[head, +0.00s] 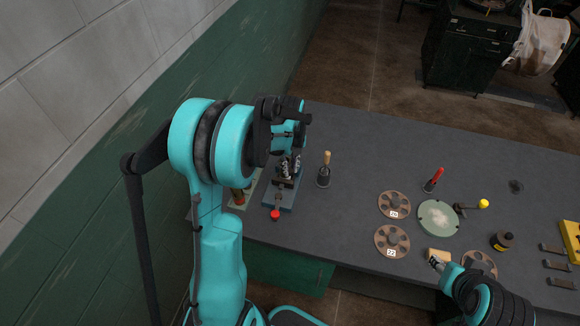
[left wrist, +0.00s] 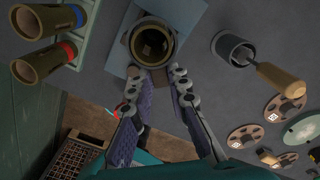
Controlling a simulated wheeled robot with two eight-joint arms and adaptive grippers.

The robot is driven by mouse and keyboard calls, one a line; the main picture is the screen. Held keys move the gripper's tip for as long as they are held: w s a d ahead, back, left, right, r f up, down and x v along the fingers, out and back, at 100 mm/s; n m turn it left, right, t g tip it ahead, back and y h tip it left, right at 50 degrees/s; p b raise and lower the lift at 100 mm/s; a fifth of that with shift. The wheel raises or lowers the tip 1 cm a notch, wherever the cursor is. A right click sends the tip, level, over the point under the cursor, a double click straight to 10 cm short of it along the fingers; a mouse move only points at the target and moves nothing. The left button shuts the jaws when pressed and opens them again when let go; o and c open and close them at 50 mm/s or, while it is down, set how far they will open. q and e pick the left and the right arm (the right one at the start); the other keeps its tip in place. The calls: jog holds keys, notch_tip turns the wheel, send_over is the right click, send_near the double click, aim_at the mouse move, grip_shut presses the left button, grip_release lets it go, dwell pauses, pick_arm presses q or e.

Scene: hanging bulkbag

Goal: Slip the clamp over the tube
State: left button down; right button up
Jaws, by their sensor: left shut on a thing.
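My left gripper (head: 289,165) is over a blue-grey fixture plate (head: 283,190) with a red knob (head: 275,214). In the left wrist view its two fingertips (left wrist: 163,80) are at the near rim of a round brass-coloured cylinder (left wrist: 152,42), seen from above with a dark hollow inside. The gripper is shut on this piece, which is over the plate; whether it touches the plate I cannot tell. I cannot make out for sure which part is the clamp and which the tube. My right gripper (head: 438,265) is beside a tan block (head: 439,256); its fingers are too small to judge.
A pale green rack with brass cylinders (left wrist: 48,32), banded blue and red, stands left of the fixture. A wooden-handled tool (head: 325,160) stands in a dark cup right of it. Discs (head: 394,205), a green dish (head: 438,218) and a black bottle (head: 502,241) are further right.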

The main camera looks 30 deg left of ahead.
pick_arm(q)
jog(key=c, duration=1.4)
grip_release()
jog(key=shift+o, duration=0.2)
notch_tip(320, 180, up, 12)
jog(key=s+d+f+n+t+b, duration=0.1)
jog(key=s+d+n, duration=0.5)
jog(key=n, duration=0.6)
jog(key=s+d+f+n+t+b, duration=0.1)
jog(key=s+d+n+t+b, duration=0.2)
jog(key=s+d+n+t, duration=0.3)
jog(key=s+n, duration=0.4)
jog(key=n, duration=0.2)
jog(key=shift+s+d+f+n, duration=0.25)
jog(key=shift+s+d+n, duration=0.05)
jog(key=shift+d+n, duration=0.1)
